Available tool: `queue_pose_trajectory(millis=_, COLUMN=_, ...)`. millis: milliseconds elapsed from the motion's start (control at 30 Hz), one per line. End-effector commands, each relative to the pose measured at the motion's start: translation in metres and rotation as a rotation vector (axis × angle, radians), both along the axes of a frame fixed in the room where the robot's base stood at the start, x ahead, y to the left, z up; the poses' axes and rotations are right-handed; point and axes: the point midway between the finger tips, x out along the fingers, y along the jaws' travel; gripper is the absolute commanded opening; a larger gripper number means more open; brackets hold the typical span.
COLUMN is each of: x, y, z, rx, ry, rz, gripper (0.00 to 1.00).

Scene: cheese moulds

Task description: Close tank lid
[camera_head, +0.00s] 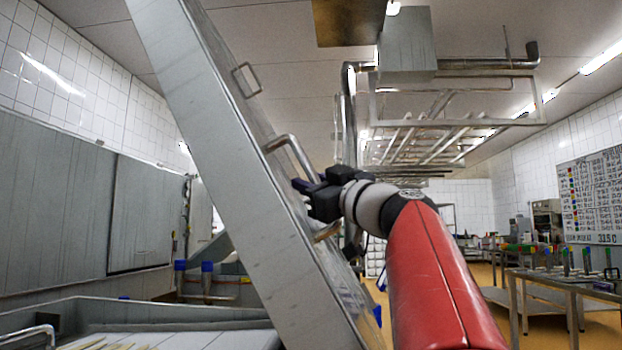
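The tank lid (235,165) is a large grey metal panel that stands raised and steeply tilted, its top leaning left. A bar handle (290,145) sticks out from its right face, and a smaller handle (246,80) sits higher up. My gripper (302,186) is at the lid's right face, at the lower end of the bar handle. Its dark fingers overlap the handle's end in the picture. I cannot tell whether they touch or grip it. The open tank (150,303) shows its metal rim at the lower left.
My red arm reaches in from the lower right. A metal rack (450,120) and ducts hang overhead. Metal tables (560,285) stand at the right below a whiteboard (592,195). A grey panel (60,200) lines the left wall.

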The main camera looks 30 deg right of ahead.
Motion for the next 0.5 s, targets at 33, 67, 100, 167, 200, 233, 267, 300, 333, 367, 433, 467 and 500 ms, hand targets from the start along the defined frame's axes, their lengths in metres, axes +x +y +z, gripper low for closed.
queue_pose_trajectory(millis=33, x=0.0002, y=0.0, z=-0.0003, rx=0.0, ry=0.0, rz=0.0, gripper=0.25)
queue_pose_trajectory(millis=67, x=0.0002, y=-0.0001, z=-0.0005, rx=0.0, ry=0.0, rz=0.0, gripper=0.25)
queue_pose_trajectory(millis=100, x=0.0001, y=-0.0001, z=-0.0005, rx=0.0, ry=0.0, rz=0.0, gripper=0.25)
queue_pose_trajectory(millis=167, x=0.0001, y=-0.0002, z=-0.0006, rx=0.0, ry=0.0, rz=0.0, gripper=0.25)
queue_pose_trajectory(millis=200, x=0.0001, y=-0.0002, z=-0.0006, rx=0.0, ry=0.0, rz=0.0, gripper=0.2)
queue_pose_trajectory(millis=233, x=0.0001, y=-0.0002, z=-0.0006, rx=0.0, ry=0.0, rz=0.0, gripper=0.16)
queue_pose_trajectory(millis=267, x=0.0, y=-0.0002, z=-0.0007, rx=0.0, ry=0.0, rz=0.0, gripper=0.12)
queue_pose_trajectory(millis=300, x=0.0, y=-0.0002, z=-0.0007, rx=0.0, ry=0.001, rz=0.0, gripper=0.07)
queue_pose_trajectory(millis=333, x=0.0, y=-0.0002, z=-0.0007, rx=0.0, ry=0.001, rz=0.0, gripper=0.03)
queue_pose_trajectory(millis=367, x=0.0, y=-0.0002, z=-0.0007, rx=0.0, ry=0.001, rz=0.0, gripper=0.0)
queue_pose_trajectory(millis=433, x=0.0, y=-0.0002, z=-0.0007, rx=0.0, ry=0.001, rz=0.0, gripper=0.0)
queue_pose_trajectory(millis=467, x=-0.0001, y=-0.0002, z=-0.0007, rx=0.0, ry=0.001, rz=0.0, gripper=0.0)
queue_pose_trajectory(millis=500, x=-0.0001, y=-0.0002, z=-0.0007, rx=0.0, ry=0.001, rz=0.0, gripper=0.0)
